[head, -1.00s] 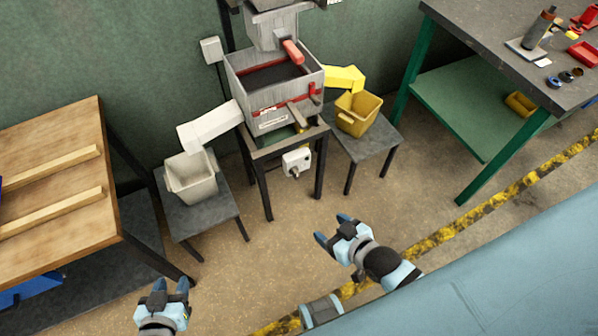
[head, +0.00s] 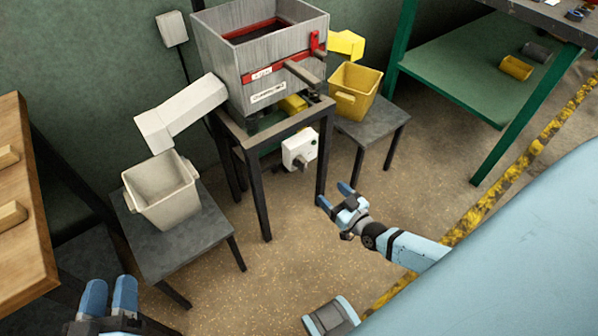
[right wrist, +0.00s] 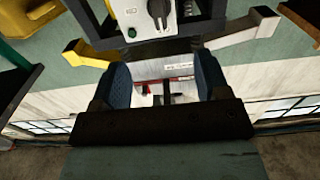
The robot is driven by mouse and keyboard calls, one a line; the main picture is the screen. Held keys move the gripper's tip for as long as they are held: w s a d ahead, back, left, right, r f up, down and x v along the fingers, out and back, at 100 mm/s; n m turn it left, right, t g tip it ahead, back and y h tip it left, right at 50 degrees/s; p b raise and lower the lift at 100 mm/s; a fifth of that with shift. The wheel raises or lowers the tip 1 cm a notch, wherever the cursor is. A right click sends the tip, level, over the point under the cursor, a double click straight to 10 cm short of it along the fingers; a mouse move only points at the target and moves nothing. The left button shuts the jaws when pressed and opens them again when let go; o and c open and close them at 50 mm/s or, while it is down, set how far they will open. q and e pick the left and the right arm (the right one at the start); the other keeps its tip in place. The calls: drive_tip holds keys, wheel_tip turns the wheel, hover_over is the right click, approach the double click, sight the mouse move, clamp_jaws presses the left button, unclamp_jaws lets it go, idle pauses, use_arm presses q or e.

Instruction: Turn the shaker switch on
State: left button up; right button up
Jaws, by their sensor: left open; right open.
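The shaker (head: 262,65) is a grey box with red trim on a dark-legged stand. A white switch box (head: 299,148) with a dark knob hangs on the stand's front, below the top. In the right wrist view the switch box (right wrist: 150,15) shows at the top, with its dark rotary knob and a green button. My right gripper (head: 335,196) is open and empty, below and to the right of the switch box and apart from it. My left gripper (head: 109,297) is open at the bottom left, far from the switch.
A white bin (head: 160,195) stands on a low table at left under a white chute (head: 182,112). A yellow bin (head: 352,92) stands on another low table at right. A wooden bench (head: 25,235) is at far left. The floor before the shaker is clear.

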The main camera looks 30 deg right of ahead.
sight(306, 168)
drive_tip(key=w, duration=0.3)
drive_tip(key=w+b, duration=0.1)
drive_tip(key=w, duration=0.1)
drive_tip(key=w+b, duration=0.1)
drive_tip(key=w, duration=0.2)
drive_tip(key=shift+w+a+f, duration=0.15)
drive_tip(key=shift+w+a, duration=0.15)
drive_tip(key=shift+w, duration=0.05)
drive_tip(key=w+b, duration=0.1)
drive_tip(key=w, duration=0.3)
drive_tip(key=shift+a+b, duration=0.15)
drive_tip(key=shift+b, duration=0.15)
use_arm(q)
drive_tip(key=shift+s+d+r+t+h, duration=0.1)
drive_tip(key=shift+d+r+t+h, duration=0.05)
drive_tip(key=shift+d+h, duration=0.25)
drive_tip(key=shift+s+d+r+t+h, duration=0.15)
drive_tip(key=shift+d+h, duration=0.1)
drive_tip(key=shift+h, duration=0.25)
use_arm(e)
drive_tip(key=shift+w, duration=0.55)
use_arm(q)
drive_tip(key=shift+w, duration=0.1)
use_arm(e)
drive_tip(key=c, duration=0.9)
